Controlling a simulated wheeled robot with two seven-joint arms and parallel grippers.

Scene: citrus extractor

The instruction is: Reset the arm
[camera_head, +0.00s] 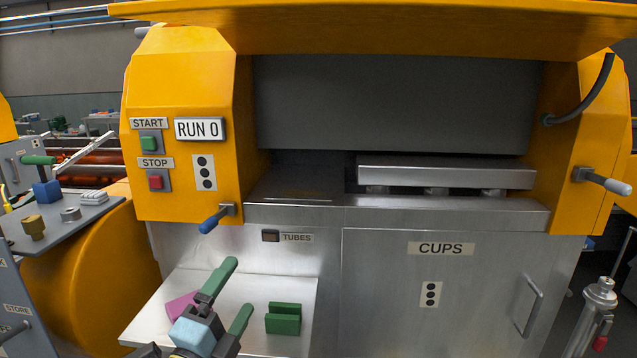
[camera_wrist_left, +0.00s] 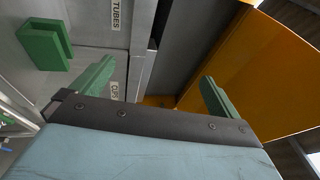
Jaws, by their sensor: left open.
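My left gripper (camera_head: 238,286) has two green fingers spread apart with nothing between them. It is raised in front of the pale shelf (camera_head: 253,284) at the lower left of the machine. In the left wrist view the same gripper (camera_wrist_left: 158,84) shows its two fingers wide apart, with the machine's front beyond. A green slotted block (camera_head: 283,318) lies on the shelf to the right of the gripper, apart from it; it also shows in the left wrist view (camera_wrist_left: 45,46). My right gripper is in neither view.
The orange machine has a START button (camera_head: 149,143), a STOP button (camera_head: 155,182) and a blue-handled lever (camera_head: 215,219). A magenta piece (camera_head: 180,305) lies on the shelf, partly hidden by my gripper. A side table (camera_head: 62,232) with small parts stands left.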

